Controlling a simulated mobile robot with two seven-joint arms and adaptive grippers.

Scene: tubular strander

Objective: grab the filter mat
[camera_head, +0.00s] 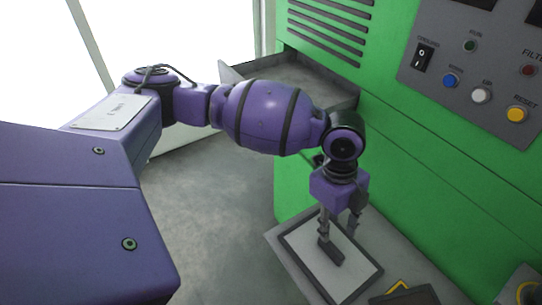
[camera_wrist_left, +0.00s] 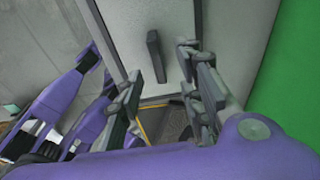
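The filter mat appears to be the light grey panel with a dark border (camera_head: 305,252), lying flat on a grey surface low in front of the green machine. A dark bar-shaped handle (camera_head: 330,253) stands on its middle. My left gripper (camera_head: 338,230) points down above the panel, its fingers spread and empty. In the left wrist view the panel (camera_wrist_left: 137,17) fills the top, with the handle (camera_wrist_left: 156,56) just beyond the open fingers (camera_wrist_left: 167,85), roughly between them. I see no contact with it. My right gripper is not in view.
The green machine (camera_head: 300,180) rises close behind and right of the gripper. Its control panel (camera_head: 440,85) has several buttons. An open grey drawer (camera_head: 300,75) juts out behind my left arm. Bare floor is at left.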

